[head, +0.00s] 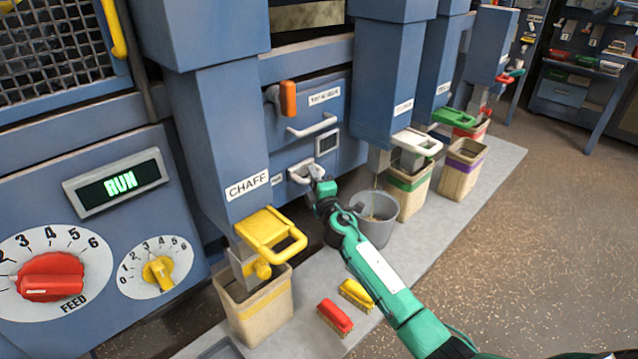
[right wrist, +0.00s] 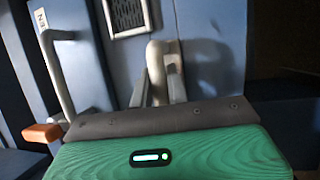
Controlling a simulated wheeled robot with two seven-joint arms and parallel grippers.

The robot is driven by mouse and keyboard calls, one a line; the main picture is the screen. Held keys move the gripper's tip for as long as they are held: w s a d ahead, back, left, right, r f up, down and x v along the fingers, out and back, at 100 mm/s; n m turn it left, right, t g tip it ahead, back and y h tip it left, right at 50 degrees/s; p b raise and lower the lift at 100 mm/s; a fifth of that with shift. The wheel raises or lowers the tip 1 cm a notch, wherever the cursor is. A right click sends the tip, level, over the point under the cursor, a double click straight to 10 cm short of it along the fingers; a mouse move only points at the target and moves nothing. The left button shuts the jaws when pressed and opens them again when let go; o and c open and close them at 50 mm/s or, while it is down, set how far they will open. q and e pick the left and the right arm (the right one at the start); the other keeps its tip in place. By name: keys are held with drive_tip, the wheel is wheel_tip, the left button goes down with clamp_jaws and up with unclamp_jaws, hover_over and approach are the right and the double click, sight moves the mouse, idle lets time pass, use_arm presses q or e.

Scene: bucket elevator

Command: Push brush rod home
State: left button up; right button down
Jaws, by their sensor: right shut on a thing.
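The brush rod's pale loop handle (head: 304,172) sticks out of the blue machine front, right of the CHAFF spout and below a small square window. My right gripper (head: 318,179) is at this handle and shut on it. In the right wrist view the pale handle (right wrist: 156,68) rises behind the dark edge of my gripper (right wrist: 160,120), against a blue panel. How far the rod stands out cannot be told. My left gripper is not in view.
A grey bucket (head: 375,216) stands beside my right forearm. A red brush (head: 335,318) and a yellow brush (head: 356,295) lie on the grey plinth below it. A bin (head: 254,312) stands under the yellow-handled CHAFF gate. An orange-handled lever (head: 287,99) is above. The display (head: 121,184) reads RUN.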

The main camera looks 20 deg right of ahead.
drive_tip(key=shift+r, duration=0.25)
drive_tip(key=c, duration=1.7)
unclamp_jaws()
drive_tip(key=shift+w, duration=0.1)
drive_tip(key=o, duration=0.3)
drive_tip(key=shift+w+a+f, duration=0.15)
drive_tip(key=shift+w+f, duration=0.05)
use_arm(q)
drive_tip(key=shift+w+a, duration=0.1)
use_arm(e)
drive_tip(key=shift+o, duration=0.2)
drive_tip(key=shift+s, duration=0.2)
drive_tip(key=shift+s+f, duration=0.15)
drive_tip(key=shift+s, duration=0.15)
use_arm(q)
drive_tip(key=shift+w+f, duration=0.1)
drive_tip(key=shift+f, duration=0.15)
use_arm(e)
drive_tip(key=s+f, duration=0.2)
drive_tip(key=s, duration=1)
drive_tip(key=shift+s, duration=0.4)
